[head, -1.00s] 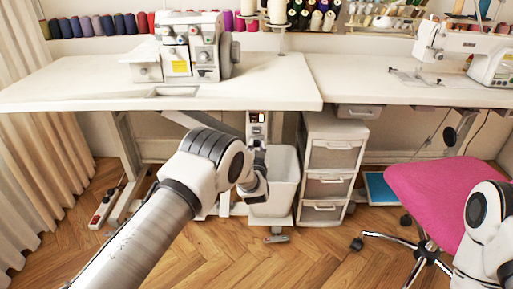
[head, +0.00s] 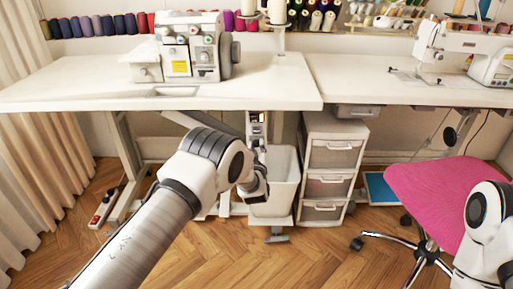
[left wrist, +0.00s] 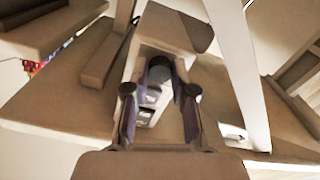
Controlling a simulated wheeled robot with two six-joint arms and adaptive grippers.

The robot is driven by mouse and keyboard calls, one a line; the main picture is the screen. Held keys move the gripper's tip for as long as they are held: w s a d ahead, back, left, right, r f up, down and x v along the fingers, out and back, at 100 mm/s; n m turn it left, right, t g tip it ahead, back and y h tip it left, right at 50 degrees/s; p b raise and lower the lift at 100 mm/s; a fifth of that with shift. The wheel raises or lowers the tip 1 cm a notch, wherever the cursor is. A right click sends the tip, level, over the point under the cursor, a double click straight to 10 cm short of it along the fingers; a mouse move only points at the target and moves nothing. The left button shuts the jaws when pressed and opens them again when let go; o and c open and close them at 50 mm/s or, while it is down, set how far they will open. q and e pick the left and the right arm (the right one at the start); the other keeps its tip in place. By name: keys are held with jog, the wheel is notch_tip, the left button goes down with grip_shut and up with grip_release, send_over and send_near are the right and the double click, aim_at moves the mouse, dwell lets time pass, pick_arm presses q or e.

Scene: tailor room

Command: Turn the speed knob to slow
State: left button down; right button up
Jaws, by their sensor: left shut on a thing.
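A control box (head: 257,118) with small switches hangs under the front edge of the left table. In the left wrist view the box (left wrist: 146,116) shows between my fingers, with a round dark speed knob (left wrist: 160,69) at its far end. My left gripper (head: 257,146) reaches up to the box from below, and in the left wrist view its fingers (left wrist: 159,90) stand on either side of the knob, shut on it. The knob's marking cannot be read. In the head view the wrist hides the knob. My right gripper is out of view.
The left table (head: 80,85) bears a white overlock machine (head: 190,50). A white bin (head: 283,180) and a drawer unit (head: 332,165) stand close right of my left gripper. A pink chair (head: 440,195) is at the right.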

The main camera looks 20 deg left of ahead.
pick_arm(q)
jog(key=shift+n, duration=1.1)
jog(key=c, duration=1)
grip_release()
jog(key=shift+o, duration=0.2)
jog(key=v, duration=1.2)
